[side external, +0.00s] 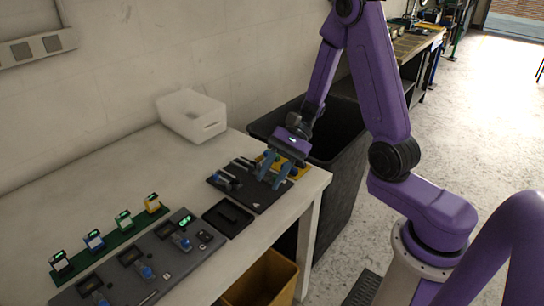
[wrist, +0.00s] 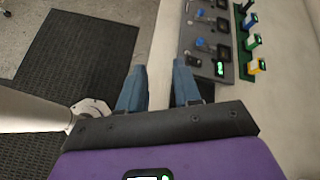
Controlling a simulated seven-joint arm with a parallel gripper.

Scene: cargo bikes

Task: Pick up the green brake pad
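A small green upright piece (side external: 124,220) with a dark top stands on a green strip (side external: 108,243) at the left of the table. It stands between a blue piece (side external: 94,240) and a yellow one (side external: 152,203). I cannot tell whether it is the brake pad. In the wrist view, the green piece (wrist: 253,41) is at the upper right, far from my fingers. My gripper (side external: 273,177) points down over a black board (side external: 240,194) near the table's right end. In the wrist view my gripper (wrist: 158,82) has its blue fingers apart, with nothing seen between them.
A grey panel (side external: 150,262) with several blue-handled fixtures lies in front of the strip. A small black tray (side external: 228,218) lies beside the board. A white bin (side external: 192,116) stands at the back. A black bin (side external: 340,140) stands past the table's right edge. The table's middle is clear.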

